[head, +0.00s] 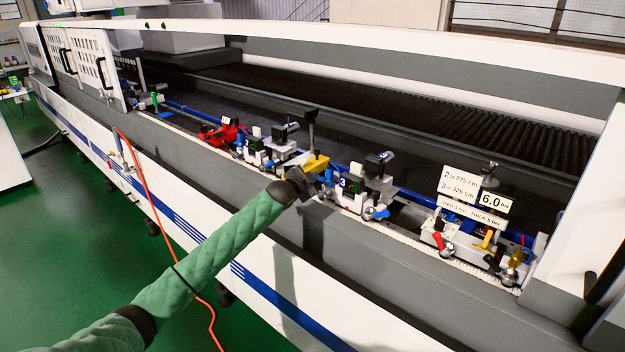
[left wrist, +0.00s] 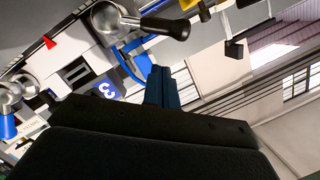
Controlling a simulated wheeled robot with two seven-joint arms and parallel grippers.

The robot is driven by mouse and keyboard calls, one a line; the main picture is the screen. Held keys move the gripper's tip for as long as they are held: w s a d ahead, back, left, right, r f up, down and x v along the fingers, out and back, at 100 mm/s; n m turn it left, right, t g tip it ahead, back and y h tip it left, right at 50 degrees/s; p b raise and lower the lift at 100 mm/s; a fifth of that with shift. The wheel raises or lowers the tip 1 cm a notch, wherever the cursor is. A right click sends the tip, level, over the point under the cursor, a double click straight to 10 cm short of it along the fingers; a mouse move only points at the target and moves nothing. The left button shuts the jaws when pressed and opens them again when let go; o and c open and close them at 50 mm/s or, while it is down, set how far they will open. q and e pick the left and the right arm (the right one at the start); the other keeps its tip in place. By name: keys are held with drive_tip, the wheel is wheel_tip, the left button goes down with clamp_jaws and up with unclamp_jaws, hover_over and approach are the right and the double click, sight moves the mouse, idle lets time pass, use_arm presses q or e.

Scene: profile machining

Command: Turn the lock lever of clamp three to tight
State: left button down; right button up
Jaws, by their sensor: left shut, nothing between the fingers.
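Clamp three (head: 350,190), with a blue "3" label, sits on the rail right of my left gripper in the head view. My right gripper is not in view.
A yellow block (head: 316,162) and a dark upright post (head: 311,128) stand close to my gripper. Clamp two (head: 258,150) and a red clamp (head: 222,132) are left along the rail. A sign board (head: 474,200) stands right. An orange hose (head: 160,215) hangs in front.

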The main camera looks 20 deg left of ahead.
use_arm(q)
drive_tip(key=b+v, duration=0.3)
drive_tip(key=v, duration=0.7)
drive_tip(key=shift+d+r+b, duration=0.25)
drive_tip(key=shift+r+b, duration=0.1)
drive_tip(key=shift+r, duration=0.05)
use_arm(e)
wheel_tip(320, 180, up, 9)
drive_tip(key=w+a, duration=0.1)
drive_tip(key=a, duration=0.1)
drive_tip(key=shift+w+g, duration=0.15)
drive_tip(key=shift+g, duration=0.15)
